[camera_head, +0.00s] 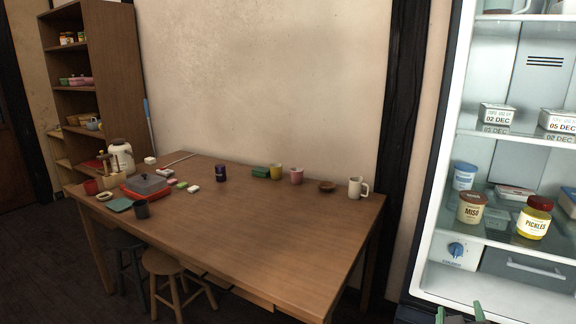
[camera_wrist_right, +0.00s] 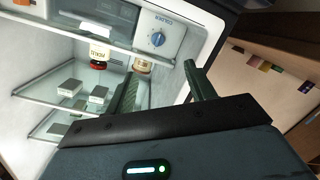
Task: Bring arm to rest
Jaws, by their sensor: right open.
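My right gripper (camera_head: 460,313) shows only by its green fingertips at the bottom edge of the head view, in front of the open fridge (camera_head: 432,245). In the right wrist view my right gripper (camera_wrist_right: 160,70) has its two fingers spread apart with nothing held between them. The fridge interior lies beyond the fingers there, seen upside down. My left gripper is in neither view.
A pickles jar (camera_head: 534,218) and a miso jar (camera_head: 472,207) stand on a fridge shelf above the dial (camera_head: 456,249). A wooden table (camera_head: 250,225) with mugs and kitchenware stands left. Stools (camera_head: 163,263) sit at its front. Shelves (camera_head: 108,70) rise behind.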

